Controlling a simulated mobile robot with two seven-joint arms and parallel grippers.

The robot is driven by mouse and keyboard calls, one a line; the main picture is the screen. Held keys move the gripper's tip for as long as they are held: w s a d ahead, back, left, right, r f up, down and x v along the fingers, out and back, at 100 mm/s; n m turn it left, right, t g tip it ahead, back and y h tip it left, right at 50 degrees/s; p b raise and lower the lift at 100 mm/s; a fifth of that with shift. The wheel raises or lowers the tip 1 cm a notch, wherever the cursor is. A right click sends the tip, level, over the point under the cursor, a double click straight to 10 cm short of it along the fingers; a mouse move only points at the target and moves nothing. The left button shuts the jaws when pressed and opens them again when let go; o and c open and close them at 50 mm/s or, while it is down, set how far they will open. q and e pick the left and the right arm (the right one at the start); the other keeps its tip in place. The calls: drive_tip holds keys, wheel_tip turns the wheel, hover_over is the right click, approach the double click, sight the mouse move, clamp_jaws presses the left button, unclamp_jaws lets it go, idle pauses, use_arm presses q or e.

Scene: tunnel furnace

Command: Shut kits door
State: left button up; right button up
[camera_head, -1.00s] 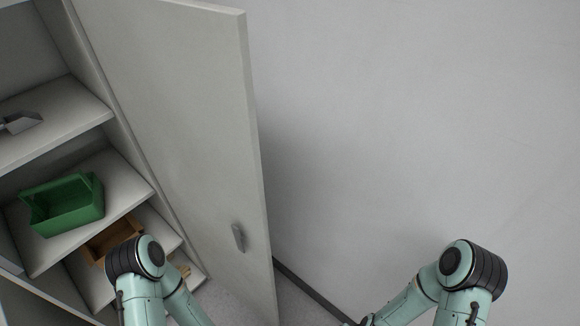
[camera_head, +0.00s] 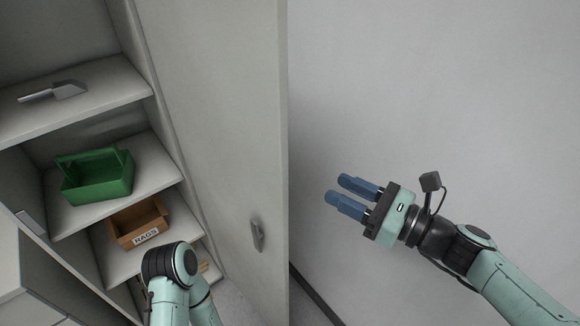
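The tall grey cabinet door (camera_head: 225,130) stands open, swung out to the right of the shelves, with a small grey handle (camera_head: 257,236) low on its face. My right gripper (camera_head: 346,192) is raised to the right of the door's free edge, against the wall behind it. Its two blue fingers point left toward the door, with a gap between them. It is empty and apart from the door. My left arm (camera_head: 175,275) comes up at the bottom, in front of the lower shelves. Its gripper is not visible.
The open cabinet holds a metal scoop (camera_head: 54,91) on its upper shelf (camera_head: 110,92), a green bin (camera_head: 96,178) below, and a brown box (camera_head: 138,222) labelled RAGS lower down. A plain grey wall (camera_head: 440,80) fills the right side.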

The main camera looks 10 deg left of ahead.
drive_tip(key=p+x, duration=0.1)
drive_tip(key=x, duration=1.1)
drive_tip(key=shift+w, duration=0.15)
drive_tip(key=shift+a+f, duration=0.1)
clamp_jaws()
